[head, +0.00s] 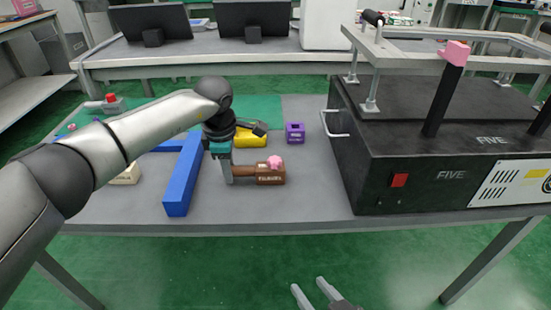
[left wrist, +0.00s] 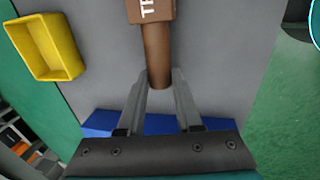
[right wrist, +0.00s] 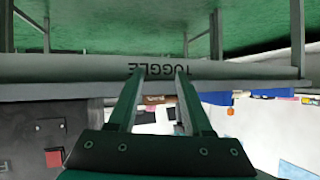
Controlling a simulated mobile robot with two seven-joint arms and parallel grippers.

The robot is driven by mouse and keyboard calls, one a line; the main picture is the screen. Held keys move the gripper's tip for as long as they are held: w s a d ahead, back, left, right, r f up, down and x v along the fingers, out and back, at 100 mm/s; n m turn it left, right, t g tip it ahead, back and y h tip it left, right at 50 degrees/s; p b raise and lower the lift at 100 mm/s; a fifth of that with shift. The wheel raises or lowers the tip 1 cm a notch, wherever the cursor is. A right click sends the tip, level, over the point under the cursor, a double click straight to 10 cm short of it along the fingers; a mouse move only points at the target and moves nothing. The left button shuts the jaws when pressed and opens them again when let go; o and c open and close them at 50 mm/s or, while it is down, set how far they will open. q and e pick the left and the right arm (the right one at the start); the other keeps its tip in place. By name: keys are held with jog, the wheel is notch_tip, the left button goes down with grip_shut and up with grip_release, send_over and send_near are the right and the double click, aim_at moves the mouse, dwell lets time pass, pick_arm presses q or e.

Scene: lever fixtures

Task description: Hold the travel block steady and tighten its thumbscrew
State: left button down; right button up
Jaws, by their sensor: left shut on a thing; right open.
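The travel block (head: 270,178) is a brown block with white lettering and a round brown handle on its left, lying on the grey table. A pink thumbscrew (head: 275,162) sits on its top. In the left wrist view the block (left wrist: 150,10) shows at the top edge, its handle running down between my fingers; the thumbscrew is out of that view. My left gripper (head: 228,176) is shut on the handle (left wrist: 157,50), left of the block. My right gripper (head: 317,291) is open and empty, low in front of the table's near edge, apart from the block.
A black machine (head: 365,180) with a pink-topped lever (head: 445,95) fills the table's right side. A purple cube (head: 295,132) and yellow bin (head: 250,138) stand behind the block. A long blue bar (head: 184,175) lies left of my left gripper. Bare table lies right of the block.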

jog(key=shift+o, duration=0.4)
jog(key=shift+o, duration=0.7)
jog(key=shift+w+a+r, duration=0.1)
jog(key=shift+w, duration=0.05)
jog(key=shift+o, duration=0.6)
jog(key=w+a+r+n+t+y, duration=0.1)
jog(key=w+a+r+n+y, duration=0.2)
jog(key=a+r+n, duration=0.3)
jog(key=shift+w+a+n+y, duration=0.35)
jog(key=shift+w+n, duration=0.35)
jog(key=shift+n, duration=0.3)
jog(key=w+a+r+n+g+y, duration=0.1)
jog(key=w+a+r+n+y, duration=0.25)
jog(key=n, duration=0.75)
jog(key=n+h, duration=0.3)
jog(key=n, duration=1.9)
send_near(275, 160)
jog(key=x, duration=0.8)
jog(key=shift+w+a+f, duration=0.1)
jog(key=shift+w+a, duration=0.05)
jog(key=shift+w, duration=0.2)
